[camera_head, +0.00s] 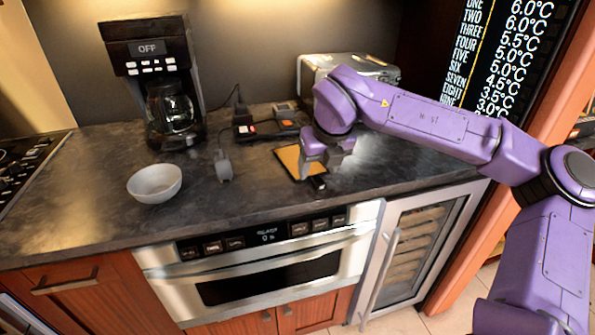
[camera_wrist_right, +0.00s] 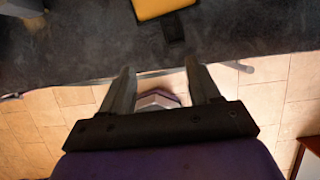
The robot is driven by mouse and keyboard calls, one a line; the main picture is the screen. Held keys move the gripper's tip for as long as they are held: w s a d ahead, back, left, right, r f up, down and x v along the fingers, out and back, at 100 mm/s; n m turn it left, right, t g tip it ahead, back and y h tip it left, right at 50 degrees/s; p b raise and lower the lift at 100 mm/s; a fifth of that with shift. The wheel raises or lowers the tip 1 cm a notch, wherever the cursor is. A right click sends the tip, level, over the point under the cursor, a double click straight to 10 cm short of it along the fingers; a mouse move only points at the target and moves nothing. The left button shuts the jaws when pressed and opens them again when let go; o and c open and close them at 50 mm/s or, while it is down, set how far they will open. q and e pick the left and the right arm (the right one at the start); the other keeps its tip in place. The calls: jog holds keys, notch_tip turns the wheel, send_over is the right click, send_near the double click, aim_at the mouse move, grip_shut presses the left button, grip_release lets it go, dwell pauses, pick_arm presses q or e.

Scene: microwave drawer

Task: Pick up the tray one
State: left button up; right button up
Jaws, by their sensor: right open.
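The tray (camera_head: 289,158) is a flat yellow-orange piece with a dark edge and a short black handle (camera_head: 318,184), lying on the dark counter. In the right wrist view the tray (camera_wrist_right: 160,8) is at the top edge, partly cut off, with its black handle (camera_wrist_right: 173,28) pointing down toward my gripper. My right gripper (camera_head: 322,168) shows over the tray's right part in the head view and hides some of it. In the right wrist view my right gripper (camera_wrist_right: 164,80) is open, with nothing between its fingers. My left gripper is out of view.
A coffee maker (camera_head: 151,78), a white bowl (camera_head: 154,184), a small grey object (camera_head: 223,166) and a black device (camera_head: 262,127) stand on the counter left of the tray. A silver toaster (camera_head: 350,67) is behind. The counter's front edge and a drawer microwave (camera_head: 265,270) are below.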

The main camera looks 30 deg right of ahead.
aim_at(314, 192)
jog(key=shift+d+f, duration=0.25)
jog(key=shift+f, duration=0.65)
jog(key=p+x, duration=0.1)
jog(key=x, duration=0.4)
jog(key=shift+s, duration=0.15)
jog(key=shift+f, duration=0.2)
grip_shut()
jog(key=shift+a, duration=0.15)
